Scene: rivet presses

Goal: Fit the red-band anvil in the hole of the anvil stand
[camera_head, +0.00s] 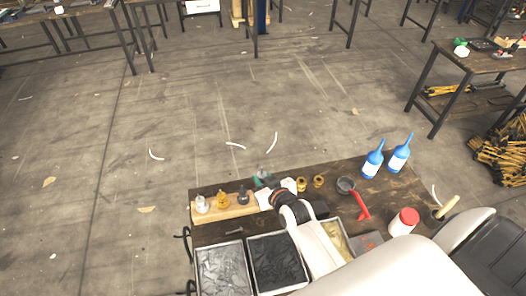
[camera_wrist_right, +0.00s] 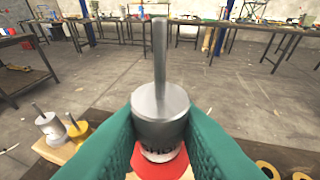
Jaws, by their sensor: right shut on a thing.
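My right gripper (camera_head: 263,180) is shut on a grey metal anvil with a thin upright pin (camera_wrist_right: 160,105). The pale wooden anvil stand (camera_head: 227,212) lies at the table's back left and carries a silver-white anvil (camera_head: 201,204), a yellow anvil (camera_head: 222,200) and a dark anvil (camera_head: 244,196). The gripper is near the stand's right end. I cannot tell whether the held anvil touches the stand; its foot and the hole are hidden.
The dark wooden table (camera_head: 336,172) also bears two blue bottles (camera_head: 372,160), brass rings (camera_head: 318,181), a dark cup (camera_head: 346,185), a red-handled tool (camera_head: 361,205) and a red-lidded jar (camera_head: 403,222). Metal trays (camera_head: 222,246) line the front. Open floor lies behind the table.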

